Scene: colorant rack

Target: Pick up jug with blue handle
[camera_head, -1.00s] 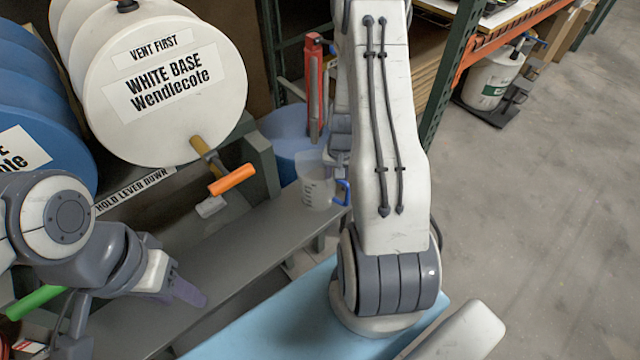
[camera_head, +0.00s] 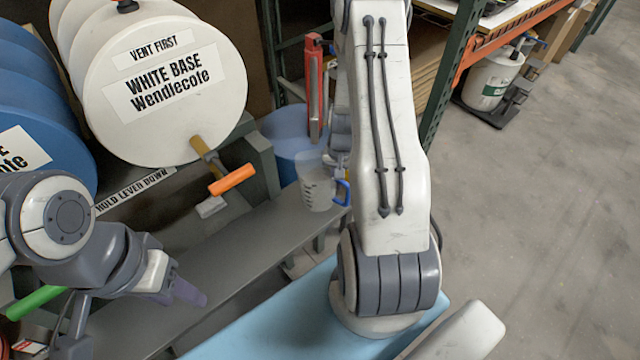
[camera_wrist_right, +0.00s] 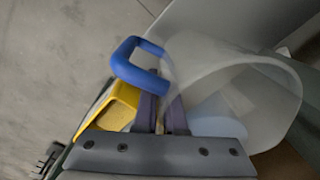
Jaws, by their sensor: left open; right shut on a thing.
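The translucent jug (camera_head: 318,192) with dark measuring marks and a blue handle (camera_head: 345,190) appears over the grey shelf, left of my right arm. I cannot tell whether its base touches the shelf. In the right wrist view the jug (camera_wrist_right: 240,90) is tilted in the picture, with its blue handle (camera_wrist_right: 138,62) just beyond the fingertips. My right gripper (camera_wrist_right: 160,100) is shut on the jug, at its handle side; the exact contact is unclear. In the head view my right arm mostly hides that gripper. My left gripper (camera_head: 190,293) is open and empty, left of the jug.
A white drum (camera_head: 165,120) with a tap and orange lever (camera_head: 232,179) stands above the grey shelf (camera_head: 225,255). Blue drums (camera_head: 35,130) are at the left. A blue tub (camera_head: 290,135) is behind the jug. A green rack post (camera_head: 450,80) stands right; open floor lies beyond.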

